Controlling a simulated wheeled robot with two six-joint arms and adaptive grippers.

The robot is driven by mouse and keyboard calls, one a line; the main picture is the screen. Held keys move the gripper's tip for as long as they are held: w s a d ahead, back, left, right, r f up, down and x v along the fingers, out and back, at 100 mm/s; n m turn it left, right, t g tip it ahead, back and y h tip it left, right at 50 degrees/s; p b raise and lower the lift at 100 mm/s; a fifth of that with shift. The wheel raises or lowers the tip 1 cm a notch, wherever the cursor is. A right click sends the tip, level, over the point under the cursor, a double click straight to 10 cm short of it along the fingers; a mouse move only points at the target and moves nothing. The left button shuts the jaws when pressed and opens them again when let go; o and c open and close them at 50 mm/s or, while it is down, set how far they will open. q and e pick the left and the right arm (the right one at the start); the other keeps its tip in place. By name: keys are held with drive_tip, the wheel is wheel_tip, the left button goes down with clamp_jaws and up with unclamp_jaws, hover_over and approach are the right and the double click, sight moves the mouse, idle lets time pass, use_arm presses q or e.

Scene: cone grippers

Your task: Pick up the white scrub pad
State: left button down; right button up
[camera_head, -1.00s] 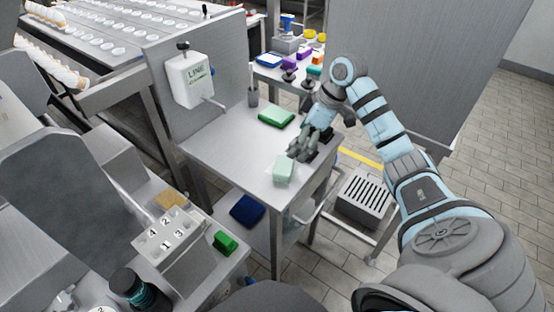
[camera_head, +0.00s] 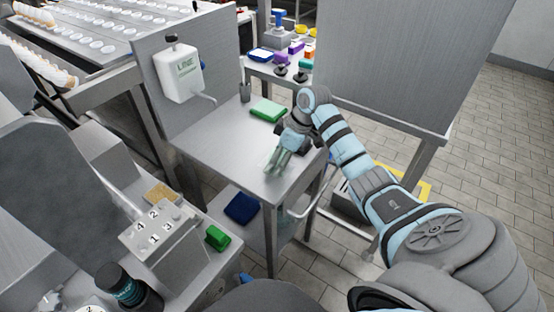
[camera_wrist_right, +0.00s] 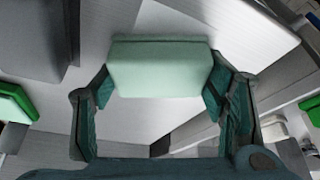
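The white scrub pad, pale mint in this light, lies on the steel table (camera_head: 215,140) near its front right corner. In the right wrist view the pad (camera_wrist_right: 160,70) sits across the middle, with one finger close beside each end. My right gripper (camera_head: 280,160) is low over the table and its fingers look open around the pad. I cannot tell whether they touch it. In the head view the gripper mostly hides the pad. My left gripper is not in view.
A white dispenser (camera_head: 180,75) hangs on the left panel. A blue item (camera_head: 241,208) lies on the lower shelf. A tall grey panel (camera_head: 400,60) stands at right.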

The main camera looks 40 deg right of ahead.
drive_tip(key=shift+c, duration=0.9)
drive_tip(key=shift+r, duration=0.2)
wheel_tip(320, 180, up, 20)
drive_tip(key=p, duration=0.8)
drive_tip(key=shift+f, duration=0.15)
